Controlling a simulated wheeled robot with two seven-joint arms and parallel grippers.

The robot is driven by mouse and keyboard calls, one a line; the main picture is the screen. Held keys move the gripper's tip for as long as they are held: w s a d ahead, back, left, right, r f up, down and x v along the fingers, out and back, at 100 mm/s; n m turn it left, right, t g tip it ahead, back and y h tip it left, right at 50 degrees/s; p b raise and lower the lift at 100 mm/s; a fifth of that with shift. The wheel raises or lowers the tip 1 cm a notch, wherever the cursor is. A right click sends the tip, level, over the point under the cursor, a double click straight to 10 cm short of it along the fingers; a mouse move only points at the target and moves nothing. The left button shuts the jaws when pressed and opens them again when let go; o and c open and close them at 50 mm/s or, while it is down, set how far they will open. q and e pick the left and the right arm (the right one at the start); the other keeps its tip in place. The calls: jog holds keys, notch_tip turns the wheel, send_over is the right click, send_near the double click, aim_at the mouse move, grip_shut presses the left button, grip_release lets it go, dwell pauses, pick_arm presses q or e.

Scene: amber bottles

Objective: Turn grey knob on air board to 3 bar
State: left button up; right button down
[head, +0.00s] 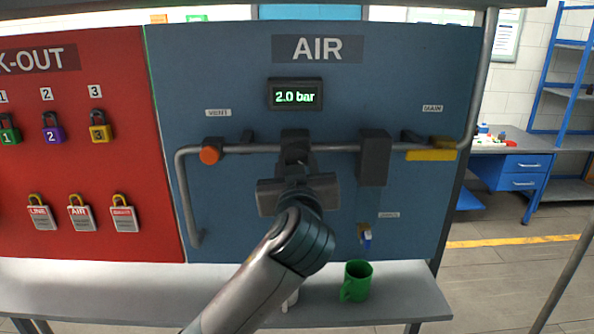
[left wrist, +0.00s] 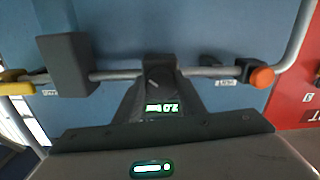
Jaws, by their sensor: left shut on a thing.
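The blue air board (head: 230,90) faces me, and its display (head: 296,96) reads 2.0 bar. My left gripper (head: 295,168) is at the dark regulator block (head: 295,136) on the grey pipe, below the display. The gripper and wrist hide the grey knob in the head view. In the left wrist view, which is upside down, the left fingers (left wrist: 158,78) close in on the dark grey knob (left wrist: 157,72) at the pipe; its outline is hard to tell from the fingers. My right gripper is not in view.
An orange knob (head: 210,155) is left on the pipe. A dark block (head: 374,158) and yellow handle (head: 432,155) are right, with a small blue-tipped valve (head: 366,238) below. A green mug (head: 357,282) stands on the grey shelf (head: 410,300). The red lock-out board (head: 80,180) adjoins left.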

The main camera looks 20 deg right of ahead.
pick_arm(q)
jog(key=shift+f+m, duration=0.1)
jog(key=shift+m, duration=1.2)
jog(key=m, duration=0.3)
jog(key=shift+a+r+m+p, duration=0.2)
jog(key=shift+m+p, duration=0.1)
jog(key=shift+p, duration=0.1)
jog(key=shift+m+p, duration=0.75)
jog(key=shift+m, duration=1.15)
jog(key=o, duration=1)
jog(key=shift+o, duration=0.2)
jog(key=shift+w, duration=0.1)
